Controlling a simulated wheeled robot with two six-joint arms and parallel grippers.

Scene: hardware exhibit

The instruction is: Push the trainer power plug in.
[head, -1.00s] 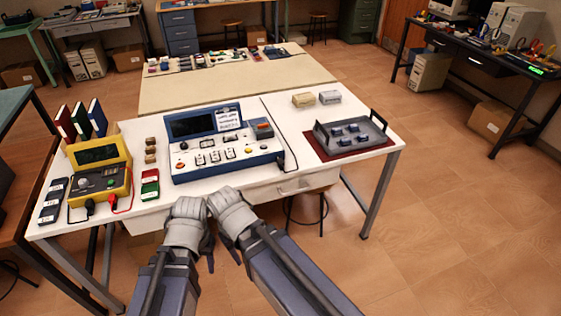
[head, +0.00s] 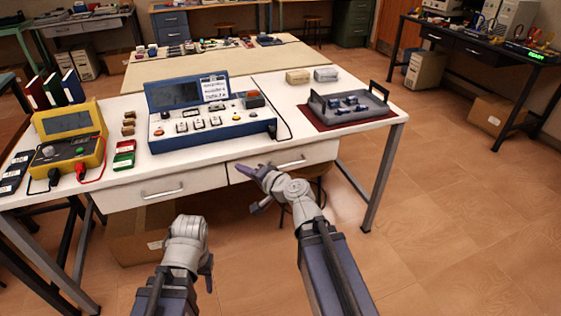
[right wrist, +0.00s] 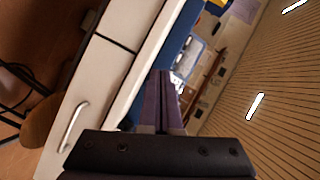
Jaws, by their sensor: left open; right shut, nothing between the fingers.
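The blue trainer (head: 210,125) stands on the white table with its lid raised and a paper sign on it. A black plug (head: 272,130) with a cable is at its right side; it is too small to tell how far in it sits. My right gripper (head: 247,171) is shut and empty, in front of the drawers and below the trainer's right end, apart from it. Its closed purple fingers (right wrist: 169,98) point toward the trainer (right wrist: 186,55) in the right wrist view; the plug cannot be made out there. My left gripper (head: 207,272) is open, low in front of the table.
A grey tray (head: 325,117) with several small blue parts stands on a dark red mat right of the trainer. A yellow meter (head: 68,140) with leads stands at left. Drawers with handles (head: 285,163) front the table.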

